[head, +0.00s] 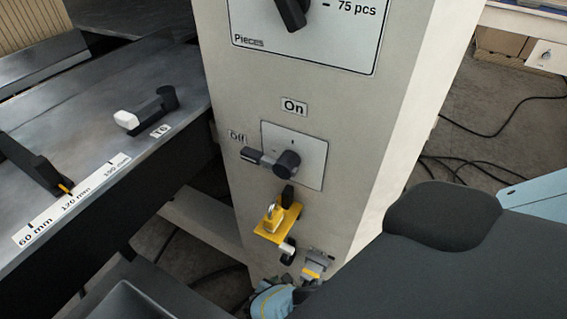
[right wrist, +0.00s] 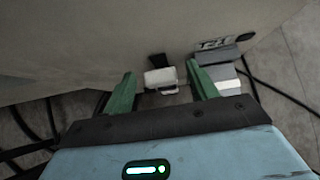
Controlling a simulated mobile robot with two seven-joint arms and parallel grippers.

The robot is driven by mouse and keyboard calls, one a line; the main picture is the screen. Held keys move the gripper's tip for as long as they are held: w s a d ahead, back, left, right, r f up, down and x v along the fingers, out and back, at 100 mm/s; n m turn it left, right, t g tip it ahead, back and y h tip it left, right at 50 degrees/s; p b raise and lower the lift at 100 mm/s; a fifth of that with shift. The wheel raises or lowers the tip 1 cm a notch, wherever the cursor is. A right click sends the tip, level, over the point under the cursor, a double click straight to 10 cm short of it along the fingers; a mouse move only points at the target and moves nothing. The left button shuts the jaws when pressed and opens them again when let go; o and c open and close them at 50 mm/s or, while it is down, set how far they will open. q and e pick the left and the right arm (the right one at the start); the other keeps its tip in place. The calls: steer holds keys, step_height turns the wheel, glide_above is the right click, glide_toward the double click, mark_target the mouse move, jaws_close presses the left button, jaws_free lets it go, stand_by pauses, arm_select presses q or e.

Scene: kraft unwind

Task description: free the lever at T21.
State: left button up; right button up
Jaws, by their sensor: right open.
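On the front of the grey cabinet a yellow plate with a yellow lock-like piece (head: 270,218) sits under a black knob (head: 288,194). Just below is a small black lever with a white tip (head: 287,249). In the right wrist view a white-tipped black lever (right wrist: 160,78), probably the same one, shows between the green fingers of my right gripper (right wrist: 164,80). The fingers are open and look apart from it; depth is unclear. A label beside it (right wrist: 214,43) is too small to read, so I cannot confirm T21. My left gripper is not in view.
A rotary switch (head: 287,163) has its handle towards Off. A grey block (right wrist: 228,62) stands close beside the right finger. A bench (head: 75,110) at left carries another white-tipped lever (head: 140,112) and a scale (head: 72,200). Cables (head: 470,170) lie on the floor.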

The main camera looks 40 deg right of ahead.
jaws_close()
arm_select(q)
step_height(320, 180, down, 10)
steer(key=b, duration=1.2)
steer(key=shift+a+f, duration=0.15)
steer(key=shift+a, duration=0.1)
arm_select(e)
steer(key=shift+w+a+f+n+g+h, duration=0.35)
steer(key=shift+w+n+g+h, duration=0.15)
steer(key=shift+w+g, duration=0.3)
steer(key=shift+w+a+f+n+g+h, duration=0.2)
steer(key=shift+w+a+n+g+h, duration=0.15)
steer(key=shift+w+n+g, duration=0.35)
steer(key=shift+w+a+f+n+g+h, duration=0.4)
steer(key=shift+w+g, duration=0.35)
steer(key=shift+g, duration=0.25)
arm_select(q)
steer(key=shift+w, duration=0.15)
arm_select(e)
steer(key=shift+r, duration=0.1)
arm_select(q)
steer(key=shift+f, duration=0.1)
arm_select(e)
jaws_free()
steer(key=shift+d+r, duration=0.1)
